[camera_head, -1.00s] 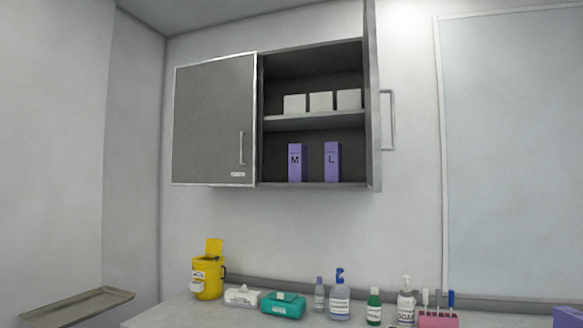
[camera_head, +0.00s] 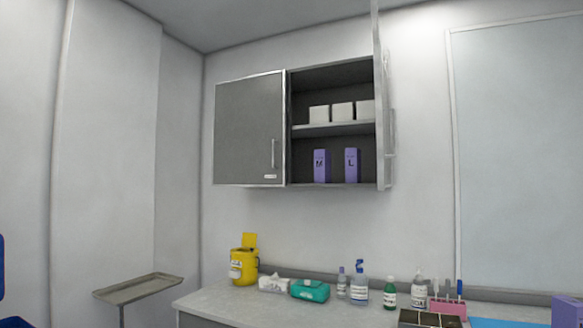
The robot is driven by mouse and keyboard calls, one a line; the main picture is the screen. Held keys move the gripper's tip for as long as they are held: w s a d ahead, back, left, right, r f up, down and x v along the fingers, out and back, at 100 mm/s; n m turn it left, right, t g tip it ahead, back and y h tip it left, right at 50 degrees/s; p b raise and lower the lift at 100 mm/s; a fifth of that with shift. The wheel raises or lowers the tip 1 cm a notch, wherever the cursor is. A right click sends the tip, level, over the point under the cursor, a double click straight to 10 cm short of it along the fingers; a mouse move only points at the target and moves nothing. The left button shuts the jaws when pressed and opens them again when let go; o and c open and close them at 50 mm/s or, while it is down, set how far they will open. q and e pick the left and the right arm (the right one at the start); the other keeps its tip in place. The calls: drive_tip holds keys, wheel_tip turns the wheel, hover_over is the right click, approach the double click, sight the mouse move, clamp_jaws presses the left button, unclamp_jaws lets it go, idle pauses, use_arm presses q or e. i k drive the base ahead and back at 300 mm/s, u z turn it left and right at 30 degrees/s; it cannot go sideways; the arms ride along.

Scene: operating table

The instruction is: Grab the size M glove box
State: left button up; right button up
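The size M glove box (camera_head: 321,167) is a purple upright box marked "M". It stands on the lower shelf of the open right half of the wall cabinet (camera_head: 335,128). A similar purple box marked "L" (camera_head: 351,166) stands just to its right, a little apart. The cabinet's right door (camera_head: 384,120) is swung open; its left door (camera_head: 246,130) is shut. Neither of my grippers is in view.
Several white boxes (camera_head: 343,111) sit on the upper shelf. Below, the counter (camera_head: 215,301) holds a yellow bin (camera_head: 243,265), a teal wipes pack (camera_head: 310,290), a blue-topped bottle (camera_head: 359,288) and other bottles. A metal tray stand (camera_head: 138,288) is at left.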

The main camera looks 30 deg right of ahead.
sight(322, 158)
drive_tip(key=u, duration=0.3)
drive_tip(key=i, duration=0.85)
